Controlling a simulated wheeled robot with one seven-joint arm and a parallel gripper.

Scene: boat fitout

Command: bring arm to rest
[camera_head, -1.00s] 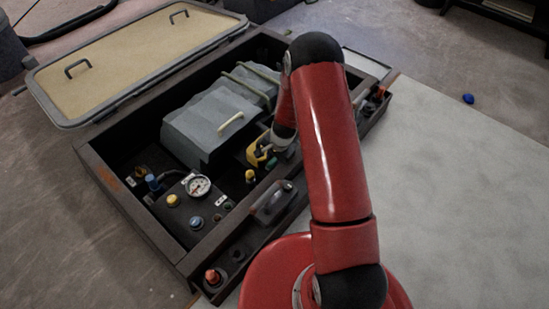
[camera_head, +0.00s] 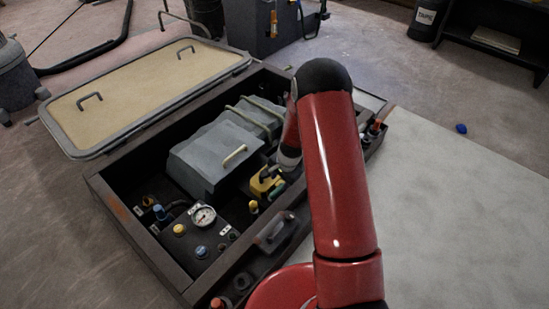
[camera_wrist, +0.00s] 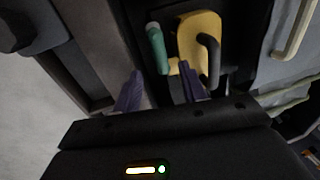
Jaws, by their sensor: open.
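My red arm reaches over the dark open bay from the lower right in the head view. My gripper (camera_wrist: 160,92) shows in the wrist view with its two purple fingers apart and nothing between them. Just beyond the fingers is a yellow part (camera_wrist: 199,35) with a dark curved handle and a green-tipped piece (camera_wrist: 156,48) beside it. The right finger looks close to the yellow part; I cannot tell whether they touch. In the head view the yellow part (camera_head: 262,184) sits in the bay beside the grey box, and my forearm hides the gripper.
The grey box (camera_head: 208,158) with a pale handle fills the middle of the bay. A gauge (camera_head: 203,217) and several caps sit at the near end. The tan hatch lid (camera_head: 140,92) lies open at left.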

